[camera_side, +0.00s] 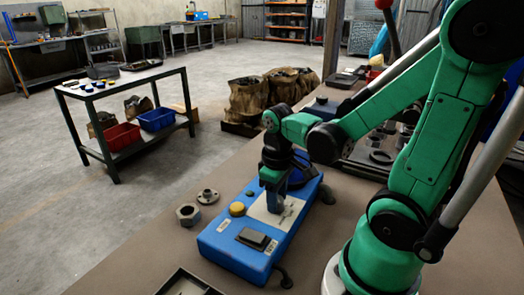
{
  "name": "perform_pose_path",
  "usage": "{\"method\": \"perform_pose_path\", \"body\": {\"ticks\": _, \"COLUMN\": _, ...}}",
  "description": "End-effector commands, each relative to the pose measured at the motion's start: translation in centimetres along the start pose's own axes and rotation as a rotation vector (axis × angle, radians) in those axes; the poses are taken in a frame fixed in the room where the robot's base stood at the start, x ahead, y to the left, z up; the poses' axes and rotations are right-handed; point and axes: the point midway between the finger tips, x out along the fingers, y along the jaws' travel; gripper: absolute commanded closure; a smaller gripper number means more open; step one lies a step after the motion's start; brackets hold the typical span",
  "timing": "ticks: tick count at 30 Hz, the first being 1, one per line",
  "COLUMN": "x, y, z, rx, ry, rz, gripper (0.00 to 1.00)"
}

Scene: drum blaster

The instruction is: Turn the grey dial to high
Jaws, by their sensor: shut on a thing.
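A blue control box (222,252) lies on the brown bench. It has a yellow button (237,209), a small green button (250,193), a dark rocker switch (257,239) and a pale plate (289,209). My gripper (275,206) points straight down over the pale plate, its fingers shut on the grey dial there. The fingers hide most of the dial, so its pointer and setting cannot be read.
A hex nut (188,214) and a flanged ring (208,196) lie left of the box. A dark tray (188,283) sits at the front edge. Several dark parts lie behind my arm at right. The bench left of the box is mostly clear.

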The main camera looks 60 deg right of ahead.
Motion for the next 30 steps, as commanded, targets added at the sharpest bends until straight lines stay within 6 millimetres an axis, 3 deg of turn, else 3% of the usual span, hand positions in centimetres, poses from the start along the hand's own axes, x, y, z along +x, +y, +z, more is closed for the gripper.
{"method": "perform_pose_path", "body": {"ticks": 9, "x": 0.03, "y": -0.02, "z": -0.05, "rx": 0.135, "ry": -0.002, "rz": 0.0, "gripper": 1.0}}
{"method": "perform_pose_path", "body": {"ticks": 26, "x": 0.02, "y": -0.02, "z": -0.05, "rx": 0.168, "ry": -0.003, "rz": 0.0, "gripper": 1.0}}
{"method": "perform_pose_path", "body": {"ticks": 27, "x": 0.02, "y": -0.02, "z": -0.05, "rx": 0.168, "ry": -0.003, "rz": 0.0, "gripper": 0.59}}
{"method": "perform_pose_path", "body": {"ticks": 30, "x": 0.01, "y": -0.02, "z": -0.05, "rx": 0.167, "ry": -0.003, "rz": 0.0, "gripper": 0.3}}
